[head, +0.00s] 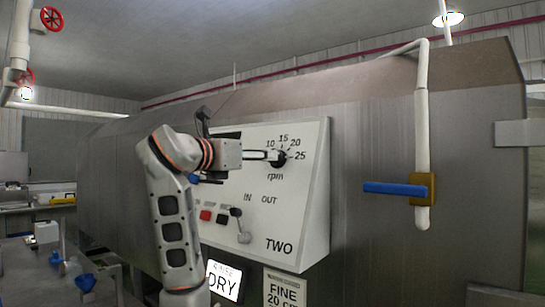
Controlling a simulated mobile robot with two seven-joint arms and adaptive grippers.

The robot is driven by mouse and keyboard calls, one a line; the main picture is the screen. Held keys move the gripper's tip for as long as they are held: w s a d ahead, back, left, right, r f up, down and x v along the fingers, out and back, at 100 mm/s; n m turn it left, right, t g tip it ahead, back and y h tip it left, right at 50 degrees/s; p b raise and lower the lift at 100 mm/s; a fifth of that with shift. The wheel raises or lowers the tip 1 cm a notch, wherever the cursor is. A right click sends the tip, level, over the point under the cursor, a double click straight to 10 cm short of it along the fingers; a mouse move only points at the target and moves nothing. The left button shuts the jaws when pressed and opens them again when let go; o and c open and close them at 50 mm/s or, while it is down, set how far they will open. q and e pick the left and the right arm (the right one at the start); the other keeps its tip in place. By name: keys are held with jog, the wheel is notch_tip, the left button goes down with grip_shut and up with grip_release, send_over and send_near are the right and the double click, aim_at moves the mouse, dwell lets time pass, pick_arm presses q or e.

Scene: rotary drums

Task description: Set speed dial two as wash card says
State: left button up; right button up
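The speed dial (283,158) is a dark knob on the white panel marked TWO (300,220). Around it I read 10, 15, 20 and 25, with rpm below; the scale's left part is behind the gripper. My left gripper (276,156) reaches in from the left, with its fingertips at the knob. The narrow fingers overlap the knob's left side, so I cannot tell whether they grip it. The knob's pointer is not readable. My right gripper is not in view.
A lit sign (223,281) reads DRY, with a fainter word above. A lever (240,225) near IN and OUT and a red button (205,216) sit low on the panel. A blue-handled valve (397,189) on a white pipe stands right. A bench (60,285) is at left.

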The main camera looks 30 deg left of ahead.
pick_arm(q)
jog(key=w+p, duration=0.1)
jog(key=w, duration=0.5)
jog(key=shift+w, duration=0.3)
jog(key=shift+s, duration=0.1)
jog(key=c, duration=1)
